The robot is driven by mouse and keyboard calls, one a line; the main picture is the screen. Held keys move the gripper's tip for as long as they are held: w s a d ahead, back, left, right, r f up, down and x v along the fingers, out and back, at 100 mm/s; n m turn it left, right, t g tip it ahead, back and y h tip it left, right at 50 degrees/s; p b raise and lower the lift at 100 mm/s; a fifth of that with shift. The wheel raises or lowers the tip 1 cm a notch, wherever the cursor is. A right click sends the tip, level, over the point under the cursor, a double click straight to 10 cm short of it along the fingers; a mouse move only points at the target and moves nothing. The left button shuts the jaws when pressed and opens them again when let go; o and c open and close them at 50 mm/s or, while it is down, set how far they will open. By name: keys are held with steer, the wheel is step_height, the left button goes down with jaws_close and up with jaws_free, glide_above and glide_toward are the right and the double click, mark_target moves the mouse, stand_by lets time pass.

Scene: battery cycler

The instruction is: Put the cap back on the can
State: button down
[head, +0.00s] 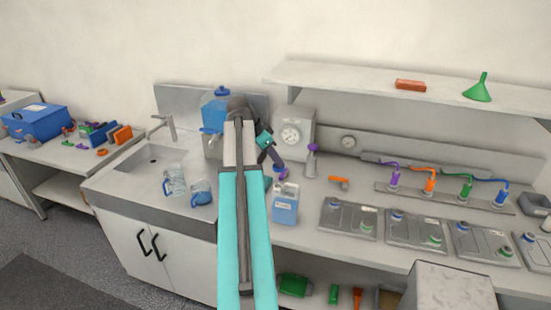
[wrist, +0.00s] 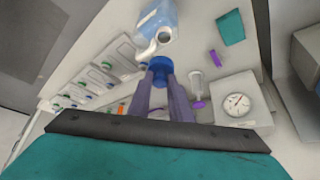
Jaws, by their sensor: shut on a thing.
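The can (head: 285,208) is a pale blue jug with a white top and handle, upright on the bench just below my gripper in the head view. In the wrist view the can (wrist: 156,18) is at the top, with its round neck (wrist: 165,38) open. My gripper (wrist: 160,68) is shut on the blue cap (wrist: 161,74), held between the fingertips. The cap looks apart from the neck, but its height above it is hard to tell. In the head view my gripper (head: 276,160) is above the can, and the cap is small there.
Battery trays (head: 348,218) lie to the right. A shelf (head: 360,80) overhangs the back.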

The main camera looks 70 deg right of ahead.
mark_target(276, 166)
steer(key=shift+f, duration=1.85)
steer(key=shift+f+b, duration=1.45)
steer(key=shift+f, duration=0.8)
steer(key=shift+f+b, duration=0.3)
steer(key=shift+b, duration=0.2)
stand_by(0.3)
steer(key=c, duration=1)
jaws_free()
steer(key=shift+c, duration=0.2)
steer(key=shift+r, duration=0.2)
steer(key=shift+r+p, duration=1.55)
steer(key=shift+r, duration=1.75)
